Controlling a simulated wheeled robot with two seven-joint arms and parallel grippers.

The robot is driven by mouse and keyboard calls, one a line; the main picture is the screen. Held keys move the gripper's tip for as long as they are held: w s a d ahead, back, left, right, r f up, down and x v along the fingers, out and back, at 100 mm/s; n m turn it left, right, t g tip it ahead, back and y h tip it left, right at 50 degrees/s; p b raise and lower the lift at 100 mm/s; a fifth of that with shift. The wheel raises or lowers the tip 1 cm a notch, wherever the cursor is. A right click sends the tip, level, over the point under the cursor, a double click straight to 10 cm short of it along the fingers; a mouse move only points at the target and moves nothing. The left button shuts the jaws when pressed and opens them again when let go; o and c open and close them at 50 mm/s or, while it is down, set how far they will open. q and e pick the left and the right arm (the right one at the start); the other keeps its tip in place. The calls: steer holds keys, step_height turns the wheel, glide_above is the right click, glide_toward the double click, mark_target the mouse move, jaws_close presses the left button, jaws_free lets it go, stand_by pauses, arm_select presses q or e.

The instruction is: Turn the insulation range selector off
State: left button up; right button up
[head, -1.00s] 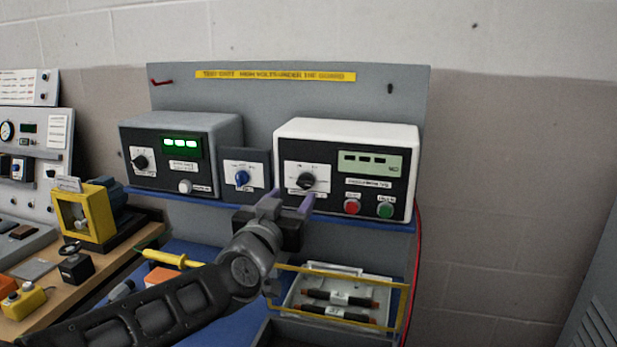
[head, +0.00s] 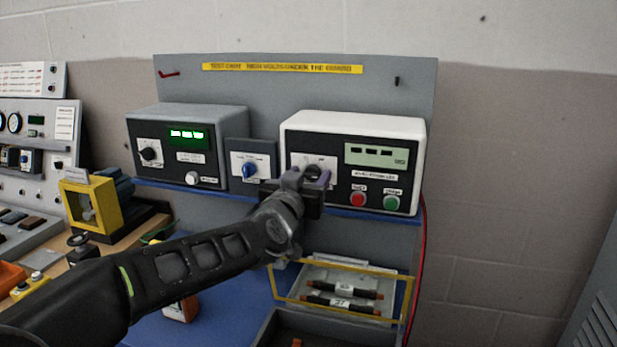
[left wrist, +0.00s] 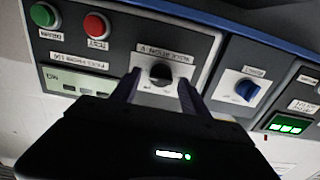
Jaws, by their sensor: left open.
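The insulation range selector is a black knob on a white plate, on the front of the white-topped tester (head: 352,124). In the left wrist view the selector knob (left wrist: 160,74) shows between my fingertips, upside down. My left gripper (head: 307,174) is open, with its two fingers on either side of the knob; I cannot tell whether they touch it. In the left wrist view the left gripper (left wrist: 159,84) spans the knob's plate. In the head view the gripper partly covers the knob. My right gripper is not in view.
A blue selector (head: 249,171) sits just left of the tester, and a grey box with a green display (head: 188,134) stands further left. Red (head: 358,199) and green (head: 391,202) buttons are right of the knob. A yellow-framed tray (head: 290,297) is below.

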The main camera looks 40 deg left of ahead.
arm_select(q)
jaws_close()
stand_by(0.7)
